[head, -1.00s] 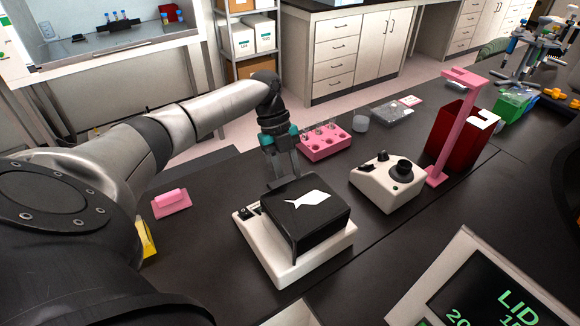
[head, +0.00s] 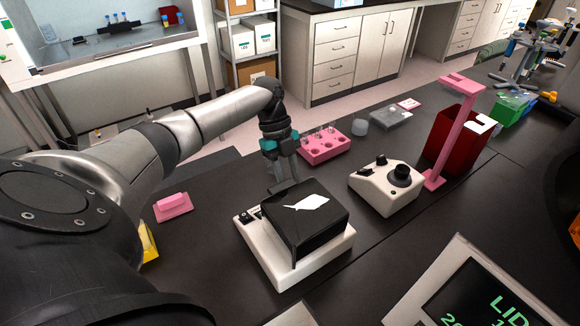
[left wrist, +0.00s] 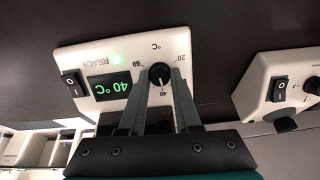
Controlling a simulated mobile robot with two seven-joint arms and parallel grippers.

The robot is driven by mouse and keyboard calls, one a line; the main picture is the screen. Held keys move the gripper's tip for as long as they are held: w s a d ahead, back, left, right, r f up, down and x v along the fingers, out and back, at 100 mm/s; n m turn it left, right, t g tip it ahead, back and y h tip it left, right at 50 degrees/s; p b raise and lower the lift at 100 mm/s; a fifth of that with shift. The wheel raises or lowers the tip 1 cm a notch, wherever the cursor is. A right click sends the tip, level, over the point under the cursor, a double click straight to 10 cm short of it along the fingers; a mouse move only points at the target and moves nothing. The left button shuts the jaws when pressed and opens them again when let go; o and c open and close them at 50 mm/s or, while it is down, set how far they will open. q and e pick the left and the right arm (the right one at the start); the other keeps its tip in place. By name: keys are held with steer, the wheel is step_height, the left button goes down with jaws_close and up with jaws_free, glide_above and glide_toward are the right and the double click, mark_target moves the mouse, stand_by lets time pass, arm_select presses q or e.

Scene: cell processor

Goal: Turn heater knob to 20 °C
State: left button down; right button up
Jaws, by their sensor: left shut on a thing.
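The heater is a white box with a black top (head: 305,230) that bears a white mark, in the middle of the head view. Its front panel (left wrist: 105,55) faces the left wrist camera, upside down, with a green display (left wrist: 115,87) reading 40 °C and a lit green READY light. The small black heater knob (left wrist: 159,73) has scale marks 20, 40 and 60 around it; its white line appears to point toward 40. My left gripper (left wrist: 160,82) is shut on the knob, one finger on each side. It also shows in the head view (head: 284,183), where the knob is hidden. My right gripper is not in view.
A white device with a black dial (head: 388,188) stands right of the heater. Behind are a pink tube rack (head: 323,150) and a red bin (head: 452,142) beside a pink stand (head: 460,130). A pink block (head: 173,206) lies left. A screen (head: 480,300) is at lower right.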

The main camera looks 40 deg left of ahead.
arm_select(q)
steer(key=shift+r+n+p, duration=0.2)
steer(key=shift+n+p, duration=0.45)
steer(key=shift+n, duration=0.25)
steer(key=n+p, duration=0.1)
steer(key=n, duration=0.1)
steer(key=shift+d+n+g+p, duration=0.1)
steer(key=shift+n+g+p, duration=0.2)
steer(key=n+p, duration=0.1)
steer(key=n, duration=0.1)
steer(key=shift+w+f+n, duration=0.1)
steer(key=shift+n, duration=0.2)
steer(key=n, duration=0.2)
steer(key=shift+n+g, duration=0.3)
steer(key=n, duration=0.5)
steer(key=shift+w+f+h, duration=0.1)
steer(key=shift+f+h, duration=0.05)
steer(key=shift+h, duration=0.15)
steer(key=n, duration=0.4)
steer(key=shift+g, duration=0.3)
steer(key=shift+a+n+h+b, duration=0.2)
steer(key=shift+n+h+b, duration=0.2)
steer(key=shift+n, duration=1.2)
